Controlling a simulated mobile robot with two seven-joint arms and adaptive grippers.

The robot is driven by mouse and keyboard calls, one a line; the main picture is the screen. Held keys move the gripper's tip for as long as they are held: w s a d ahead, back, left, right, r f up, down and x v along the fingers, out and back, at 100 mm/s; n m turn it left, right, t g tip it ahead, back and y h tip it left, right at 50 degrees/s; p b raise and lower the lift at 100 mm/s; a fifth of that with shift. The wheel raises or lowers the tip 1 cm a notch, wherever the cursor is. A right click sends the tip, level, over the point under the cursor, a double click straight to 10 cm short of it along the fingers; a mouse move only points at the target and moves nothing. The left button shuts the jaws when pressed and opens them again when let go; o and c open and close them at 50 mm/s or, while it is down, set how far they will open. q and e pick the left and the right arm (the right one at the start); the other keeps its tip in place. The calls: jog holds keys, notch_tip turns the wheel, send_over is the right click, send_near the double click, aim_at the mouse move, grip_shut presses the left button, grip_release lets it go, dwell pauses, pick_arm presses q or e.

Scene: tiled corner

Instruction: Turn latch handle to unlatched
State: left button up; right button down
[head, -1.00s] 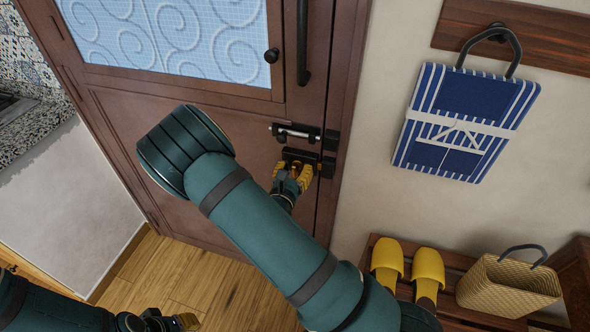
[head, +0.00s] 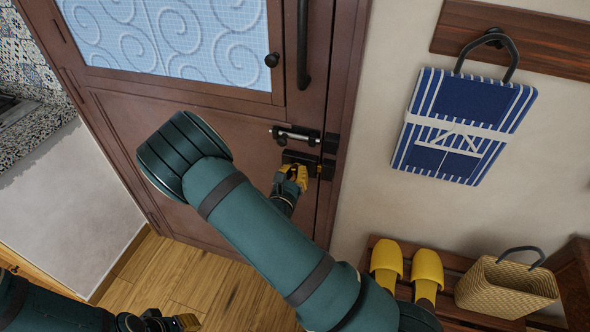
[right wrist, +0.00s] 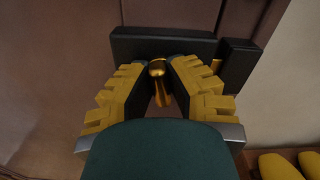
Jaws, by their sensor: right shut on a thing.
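The black latch body (head: 311,158) is on the brown door's right edge. In the right wrist view the latch body (right wrist: 165,45) has a brass latch handle (right wrist: 162,92) with a round knob on top, hanging roughly downward between my fingers. My right gripper (head: 293,175) is at the latch, its yellow-padded fingers on both sides of the handle and shut on it; the right wrist view shows this gripper (right wrist: 158,72) too. The fingers hide most of the handle in the head view. My left gripper (head: 180,323) is low at the left, away from the door; its opening is unclear.
A silver sliding bolt (head: 295,134) sits just above the latch. Right of the door are a hanging blue striped bag (head: 465,125), yellow slippers (head: 427,268) and a basket (head: 508,287).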

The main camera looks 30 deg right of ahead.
jog(key=n+p, duration=0.4)
jog(key=p, duration=0.1)
jog(key=shift+w+r+n, duration=0.1)
jog(key=shift+r+n, duration=0.1)
jog(key=shift+n, duration=0.2)
jog(key=shift+n+p, duration=0.9)
jog(key=shift+p, duration=0.05)
jog(key=n+p, duration=0.1)
jog(key=n, duration=0.1)
jog(key=n+p, duration=0.1)
jog(key=n, duration=0.1)
jog(key=shift+w+a+f+n+p, duration=0.1)
jog(key=shift+f+n+p, duration=0.1)
jog(key=shift+n+p, duration=0.15)
pick_arm(q)
notch_tip(320, 180, up, 12)
jog(key=w+p, duration=0.1)
jog(key=w, duration=0.1)
jog(key=shift+a+r+t+p, duration=0.15)
jog(key=shift+a+t+p, duration=0.15)
jog(key=shift+t+p, duration=0.1)
pick_arm(e)
jog(key=n, duration=0.4)
jog(key=shift+f, duration=0.15)
pick_arm(q)
jog(key=shift+r, duration=0.1)
